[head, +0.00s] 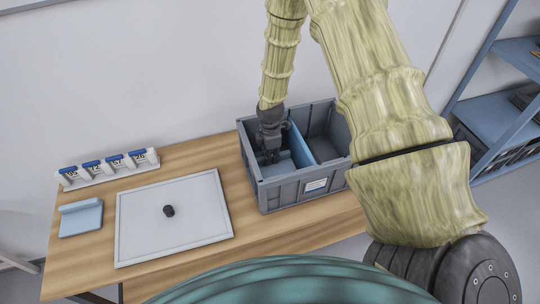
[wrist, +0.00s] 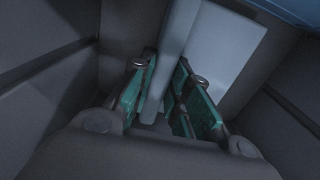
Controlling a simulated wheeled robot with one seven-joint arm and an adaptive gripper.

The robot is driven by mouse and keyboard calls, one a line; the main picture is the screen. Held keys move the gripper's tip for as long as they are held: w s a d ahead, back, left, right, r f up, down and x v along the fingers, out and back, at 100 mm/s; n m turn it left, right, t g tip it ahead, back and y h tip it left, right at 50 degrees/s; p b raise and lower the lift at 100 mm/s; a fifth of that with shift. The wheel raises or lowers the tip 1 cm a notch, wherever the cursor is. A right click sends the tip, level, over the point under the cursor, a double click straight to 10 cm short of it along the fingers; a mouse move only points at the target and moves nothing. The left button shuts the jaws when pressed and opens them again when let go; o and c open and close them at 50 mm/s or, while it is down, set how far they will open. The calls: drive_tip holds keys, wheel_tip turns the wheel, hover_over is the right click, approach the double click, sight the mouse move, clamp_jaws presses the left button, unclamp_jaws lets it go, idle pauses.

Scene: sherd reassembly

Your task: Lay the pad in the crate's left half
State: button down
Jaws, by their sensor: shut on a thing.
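The grey crate (head: 290,190) stands at the right of the table, split by a blue divider (head: 301,143). My gripper (head: 270,155) reaches down inside its left half. In the wrist view my gripper (wrist: 165,100) is shut on the upright ridge of a pale blue-grey pad (wrist: 226,58). The pad (head: 284,165) shows partly in the head view, low in the left half, lying about flat. My gripper hides part of it. I cannot tell whether it touches the crate floor.
A similar light blue pad (head: 81,218) lies at the table's left. A white tray (head: 190,228) with a small dark piece (head: 169,211) lies mid-table. A rack with blue-topped labelled holders (head: 108,167) stands behind. Blue shelves (head: 505,110) stand at right. The crate's right half looks empty.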

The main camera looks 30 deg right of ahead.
drive_tip(key=shift+f+b, duration=0.35)
drive_tip(key=shift+f, duration=0.3)
drive_tip(key=c, duration=1.3)
unclamp_jaws()
wheel_tip(320, 180, up, 12)
drive_tip(key=p, duration=0.8)
idle(0.7)
